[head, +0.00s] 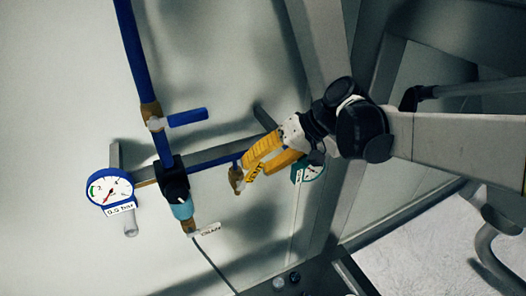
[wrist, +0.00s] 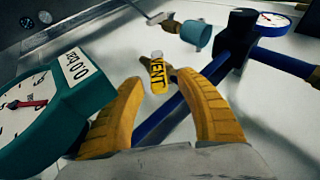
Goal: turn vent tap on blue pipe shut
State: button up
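My gripper (head: 254,164) has two yellow fingers, spread apart in the wrist view (wrist: 160,88). There is visible space beside the VENT piece, and I see no clear finger contact. The tap's joint to the pipe is partly hidden by the fingers.
A teal gauge (wrist: 62,112) reading 0.0 bar stands close beside my left finger. A blue lever (head: 187,117) sticks out right from the upright pipe. The regulator (head: 175,185) stands between them.

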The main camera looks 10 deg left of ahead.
jog(key=v, duration=1.2)
